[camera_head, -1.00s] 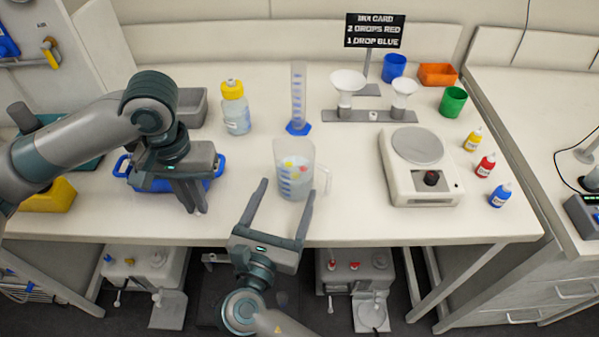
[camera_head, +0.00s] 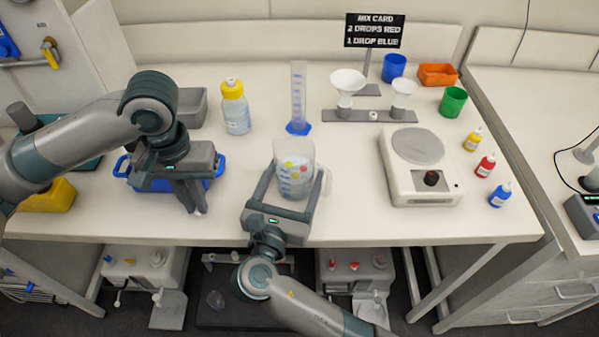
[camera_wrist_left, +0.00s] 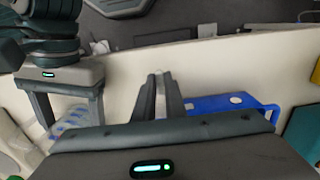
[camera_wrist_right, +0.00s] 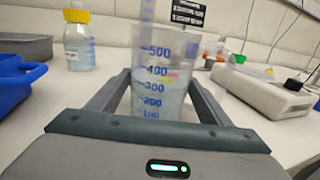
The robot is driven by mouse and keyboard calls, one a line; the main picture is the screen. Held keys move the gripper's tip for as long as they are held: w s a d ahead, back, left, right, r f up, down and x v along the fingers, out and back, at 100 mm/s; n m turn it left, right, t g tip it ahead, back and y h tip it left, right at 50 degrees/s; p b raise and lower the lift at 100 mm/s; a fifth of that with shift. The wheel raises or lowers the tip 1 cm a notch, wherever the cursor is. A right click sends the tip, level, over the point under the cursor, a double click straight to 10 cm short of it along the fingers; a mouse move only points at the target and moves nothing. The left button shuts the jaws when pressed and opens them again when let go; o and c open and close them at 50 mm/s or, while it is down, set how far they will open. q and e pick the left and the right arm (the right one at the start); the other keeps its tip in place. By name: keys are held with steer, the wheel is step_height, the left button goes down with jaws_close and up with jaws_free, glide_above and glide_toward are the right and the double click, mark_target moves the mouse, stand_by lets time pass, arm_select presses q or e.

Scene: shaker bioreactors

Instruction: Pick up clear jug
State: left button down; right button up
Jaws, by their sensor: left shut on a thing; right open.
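The clear jug (camera_head: 294,158) stands upright on the bench, with blue markings, a handle on its right and coloured dots visible through it. My right gripper (camera_head: 293,182) is open, with one finger on each side of the jug. In the right wrist view the jug (camera_wrist_right: 158,80) sits between the two spread fingers, its numbers facing me; I cannot tell if they touch it. My left gripper (camera_head: 198,208) points down near the front edge. In the left wrist view its fingers are nearly together on a small pale, see-through thing (camera_wrist_left: 161,80), mostly hidden.
A blue tray (camera_head: 128,170) lies beside my left gripper. A yellow-capped bottle (camera_head: 236,108) and measuring cylinder (camera_head: 298,95) stand behind the jug. A scale (camera_head: 418,165) and dropper bottles (camera_head: 486,165) are to the right. Bench between jug and scale is clear.

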mark_target(294, 142)
steer(key=shift+c, duration=0.3)
steer(key=shift+r, duration=0.1)
steer(key=c, duration=1.1)
steer(key=shift+o, duration=0.2)
step_height(294, 142, up, 10)
